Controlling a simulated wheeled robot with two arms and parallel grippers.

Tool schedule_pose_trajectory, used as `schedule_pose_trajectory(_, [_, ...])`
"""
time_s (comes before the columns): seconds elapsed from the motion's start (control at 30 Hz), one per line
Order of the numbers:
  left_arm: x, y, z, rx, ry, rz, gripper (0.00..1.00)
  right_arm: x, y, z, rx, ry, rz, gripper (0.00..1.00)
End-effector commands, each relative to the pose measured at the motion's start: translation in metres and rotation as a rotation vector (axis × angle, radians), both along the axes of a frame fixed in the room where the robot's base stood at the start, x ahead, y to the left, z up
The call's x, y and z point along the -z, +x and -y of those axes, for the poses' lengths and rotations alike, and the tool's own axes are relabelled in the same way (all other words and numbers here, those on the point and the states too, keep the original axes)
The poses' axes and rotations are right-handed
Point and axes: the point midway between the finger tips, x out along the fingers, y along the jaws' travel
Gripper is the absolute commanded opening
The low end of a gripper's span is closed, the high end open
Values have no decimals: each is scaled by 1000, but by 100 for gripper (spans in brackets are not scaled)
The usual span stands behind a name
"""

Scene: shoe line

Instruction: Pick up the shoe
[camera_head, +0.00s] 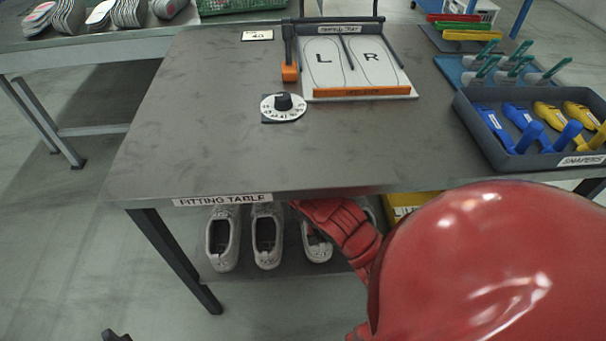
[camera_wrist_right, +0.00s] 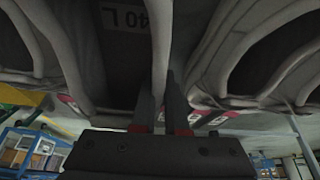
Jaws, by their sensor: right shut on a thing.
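Several pale grey shoes stand in a row on the shelf under the fitting table. Two are clear in the head view, the left shoe (camera_head: 222,240) and the one beside it (camera_head: 267,238). A third shoe (camera_head: 318,245) is partly covered by my red right arm. In the right wrist view my right gripper (camera_wrist_right: 160,103) is shut on the upper wall of a shoe (camera_wrist_right: 159,40), whose inside label reads "40 L". In the head view my arm hides this grip. A small dark tip at the bottom left edge seems to be my left gripper (camera_head: 115,336); its jaws are unclear.
The fitting table (camera_head: 200,130) is above the shoes, its front edge close over my right arm. On it are an L/R fitting tray (camera_head: 400,91), a dial (camera_head: 283,106) and a shapers bin (camera_head: 510,162). A yellow box (camera_head: 400,205) stands right of the shoes.

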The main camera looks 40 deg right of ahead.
Motion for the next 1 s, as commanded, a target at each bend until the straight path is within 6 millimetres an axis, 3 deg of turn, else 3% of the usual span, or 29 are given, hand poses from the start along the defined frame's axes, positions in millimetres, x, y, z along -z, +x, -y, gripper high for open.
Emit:
schedule_pose_trajectory(0.3, [-29,0,0,1,-1,-2,50,-9,-73,-42,0,8,-7,0])
schedule_pose_trajectory(0.5, [-72,0,0,0,-1,-2,50,-16,-107,-61,-3,6,-12,0])
schedule_pose_trajectory(0.7, [-88,0,0,0,-1,-2,50,-14,-127,-74,-3,6,-8,0])
schedule_pose_trajectory(1.0, [-93,0,0,0,-1,-2,50,-11,-136,-78,-1,4,-4,0])
